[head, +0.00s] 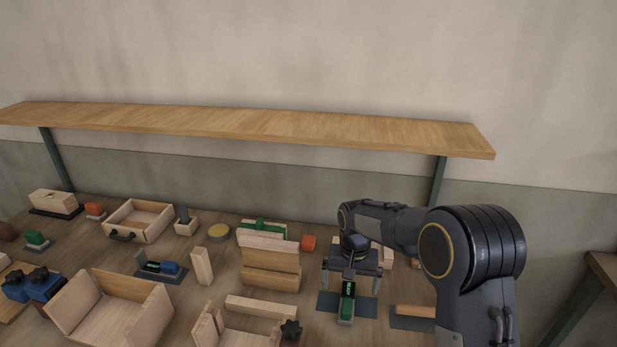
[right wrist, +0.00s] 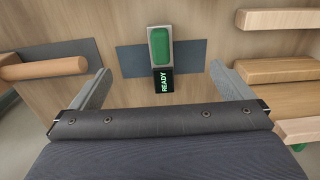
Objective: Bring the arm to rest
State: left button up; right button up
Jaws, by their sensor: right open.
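My right arm (head: 470,250) reaches in from the right in the head view. Its gripper (head: 350,283) points down over the bench, its two fingers spread apart with nothing between them. In the right wrist view the open fingers (right wrist: 166,90) stand on either side of a small device with a green block (right wrist: 160,46) and a black label reading READY (right wrist: 163,81). The device sits on a dark mat (right wrist: 196,61). The fingers do not appear to touch it. My left gripper is not in view.
A wooden shelf (head: 250,125) on green brackets spans above the bench. A stack of boards (head: 270,270), an open drawer (head: 140,217) and a wooden box (head: 110,305) stand left of the gripper. A wooden cylinder (head: 415,311) lies on a mat to its right.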

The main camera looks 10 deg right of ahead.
jog(key=s+d+r+t+y, duration=0.1)
jog(key=s+d+r+y, duration=0.15)
jog(key=s+r, duration=0.45)
jog(key=s+d+r+t+y, duration=0.15)
jog(key=s+d+r, duration=0.3)
jog(key=s, duration=0.45)
jog(key=s+a+f+n+t+b, duration=0.1)
jog(key=s+a+t, duration=0.1)
jog(key=s, duration=1.3)
jog(key=shift+s+a+n+t, duration=0.15)
jog(key=shift+s+n+t, duration=0.15)
jog(key=shift+t, duration=0.25)
